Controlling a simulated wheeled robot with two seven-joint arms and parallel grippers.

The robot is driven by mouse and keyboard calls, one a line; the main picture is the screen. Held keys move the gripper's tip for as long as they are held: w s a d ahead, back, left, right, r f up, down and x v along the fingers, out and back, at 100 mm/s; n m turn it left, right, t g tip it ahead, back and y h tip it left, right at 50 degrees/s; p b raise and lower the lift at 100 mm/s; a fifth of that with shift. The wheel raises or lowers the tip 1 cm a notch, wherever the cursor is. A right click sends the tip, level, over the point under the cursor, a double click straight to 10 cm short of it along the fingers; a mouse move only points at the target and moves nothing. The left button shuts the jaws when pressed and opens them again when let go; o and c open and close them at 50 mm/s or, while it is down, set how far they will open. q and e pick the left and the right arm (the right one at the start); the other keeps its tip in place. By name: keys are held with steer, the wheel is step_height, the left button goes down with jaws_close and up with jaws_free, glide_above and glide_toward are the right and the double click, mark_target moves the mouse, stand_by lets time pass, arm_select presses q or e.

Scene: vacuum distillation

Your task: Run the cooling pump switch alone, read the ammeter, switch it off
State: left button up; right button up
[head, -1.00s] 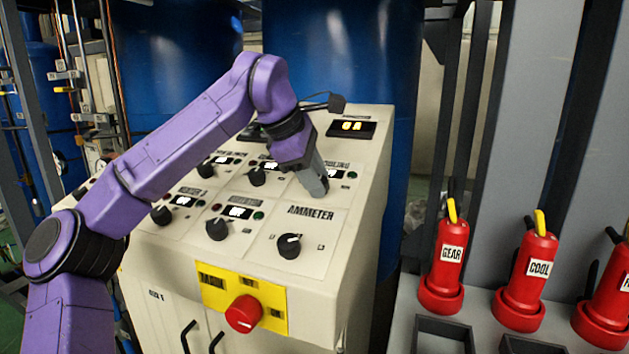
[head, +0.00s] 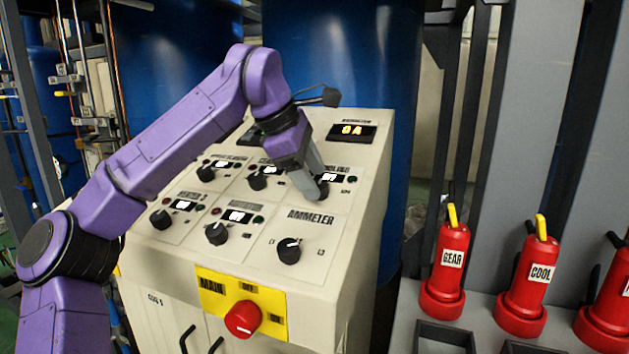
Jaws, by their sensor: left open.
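The cream control panel (head: 330,262) fills the middle of the head view. The cooling switch is a black knob (head: 318,192) at the right end of the upper row, under a partly covered label and a small lit display (head: 333,177). My left gripper (head: 314,186) is open at this knob, its fingers partly hiding it; I cannot tell whether they touch it. The ammeter display (head: 352,131) at the top right reads 0A. The ammeter selector knob (head: 288,251) sits below, on the section marked AMMETER. My right gripper is out of view.
Other black knobs, such as the one at the lower middle (head: 217,233), stand close by. A red main knob (head: 243,318) sits on a yellow plate (head: 272,305) at the front. Red bottles marked GEAR (head: 451,262) and COOL (head: 540,273) stand at right.

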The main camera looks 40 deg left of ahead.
arm_select(q)
steer(key=v, duration=0.8)
steer(key=shift+s+r+p, duration=0.2)
steer(key=shift+r+p, duration=0.1)
steer(key=shift+p, duration=0.1)
steer(key=shift+a, duration=0.1)
